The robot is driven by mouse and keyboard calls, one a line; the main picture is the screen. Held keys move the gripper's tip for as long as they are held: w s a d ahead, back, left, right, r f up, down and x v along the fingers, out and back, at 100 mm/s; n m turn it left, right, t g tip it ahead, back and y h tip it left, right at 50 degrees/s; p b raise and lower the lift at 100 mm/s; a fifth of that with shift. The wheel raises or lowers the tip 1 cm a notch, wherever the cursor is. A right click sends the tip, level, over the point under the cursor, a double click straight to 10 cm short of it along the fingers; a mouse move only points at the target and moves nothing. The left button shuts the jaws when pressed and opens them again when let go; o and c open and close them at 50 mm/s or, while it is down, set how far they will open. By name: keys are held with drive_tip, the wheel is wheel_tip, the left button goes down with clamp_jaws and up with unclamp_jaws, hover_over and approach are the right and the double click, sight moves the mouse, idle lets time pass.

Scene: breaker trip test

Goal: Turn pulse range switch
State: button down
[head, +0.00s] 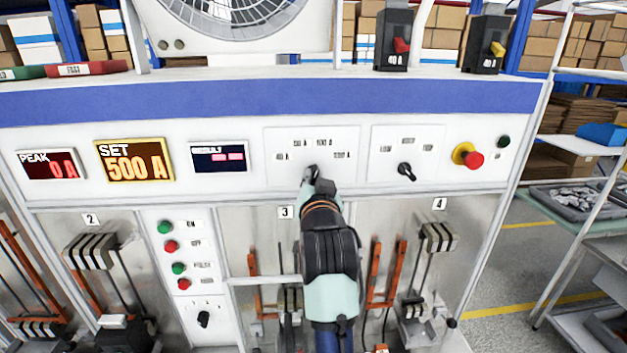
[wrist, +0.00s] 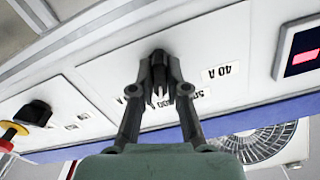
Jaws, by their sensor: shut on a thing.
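The pulse range switch (wrist: 158,57) is a dark rotary knob on a white panel (head: 283,172) with several ampere labels around it. In the head view its knob is mostly hidden by my gripper (head: 312,178). In the wrist view my gripper (wrist: 159,88) has its two dark fingers closed on either side of the knob, shut on it. A "40 A" label (wrist: 226,72) shows beside the knob in the wrist view; other labels are partly covered by the fingers. The yellow SET display (head: 134,161) reads 500 A.
A second black rotary knob (head: 406,172) sits on the panel to the right. A red emergency button (head: 473,160) with a yellow collar is further right. The red PEAK display (head: 49,165) reads 0 A. Green and red push buttons (head: 171,246) sit lower left. A fan (head: 245,12) is above.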

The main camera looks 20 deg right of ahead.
drive_tip(key=shift+n, duration=0.3)
drive_tip(key=n, duration=0.3)
drive_tip(key=shift+n+p, duration=0.3)
drive_tip(key=shift+p, duration=0.1)
drive_tip(key=shift+n, duration=1.7)
drive_tip(key=c, duration=1.2)
unclamp_jaws()
drive_tip(key=shift+o, duration=0.2)
